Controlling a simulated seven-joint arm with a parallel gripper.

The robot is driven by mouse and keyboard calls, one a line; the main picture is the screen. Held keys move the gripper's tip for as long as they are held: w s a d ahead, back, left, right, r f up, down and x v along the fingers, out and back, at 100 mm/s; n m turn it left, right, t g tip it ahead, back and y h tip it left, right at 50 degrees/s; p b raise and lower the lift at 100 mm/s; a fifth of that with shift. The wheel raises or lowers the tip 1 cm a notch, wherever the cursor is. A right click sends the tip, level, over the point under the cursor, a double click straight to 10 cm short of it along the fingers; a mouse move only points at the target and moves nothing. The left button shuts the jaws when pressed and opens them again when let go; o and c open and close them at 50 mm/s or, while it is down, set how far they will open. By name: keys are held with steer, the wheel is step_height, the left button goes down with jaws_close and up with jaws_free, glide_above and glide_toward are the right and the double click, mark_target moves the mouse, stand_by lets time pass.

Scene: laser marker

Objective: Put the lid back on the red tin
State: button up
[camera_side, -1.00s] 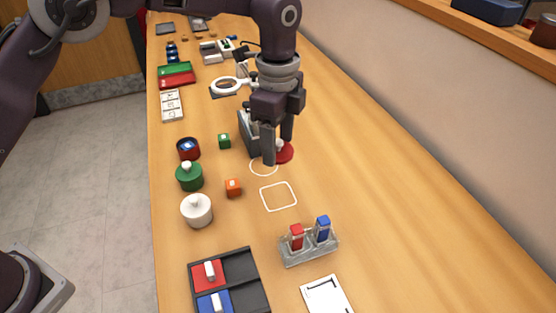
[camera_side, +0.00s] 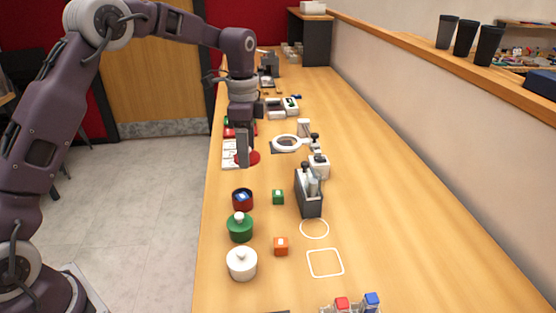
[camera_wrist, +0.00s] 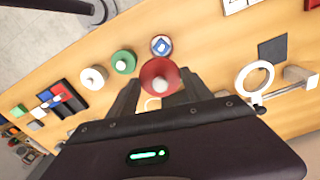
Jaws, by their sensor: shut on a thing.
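The red tin (camera_side: 242,200) stands open on the wooden table, with a blue item inside; it also shows in the wrist view (camera_wrist: 161,46). My gripper (camera_side: 244,158) is shut on the red lid (camera_side: 253,157) and holds it in the air. In the wrist view the lid (camera_wrist: 160,77) sits between the fingers, its pale knob toward the camera. It looks level and apart from the tin, which shows just beyond its edge. In the side view the fingers partly hide the lid.
A green lidded pot (camera_side: 240,228) and a white one (camera_side: 242,264) stand near the tin. A magnifier (camera_side: 287,143) stands behind. The outlined circle (camera_side: 314,229) is empty.

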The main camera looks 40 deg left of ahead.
steer(key=a, duration=0.2)
steer(key=shift+s+a+f+n, duration=0.3)
steer(key=shift+n, duration=0.1)
steer(key=shift+d+f, duration=0.1)
steer(key=shift+f, duration=5.35)
steer(key=shift+w+f, duration=0.1)
steer(key=shift+f, duration=0.05)
steer(key=o, duration=1.7)
steer(key=shift+o, duration=0.2)
step_height(320, 180, up, 7)
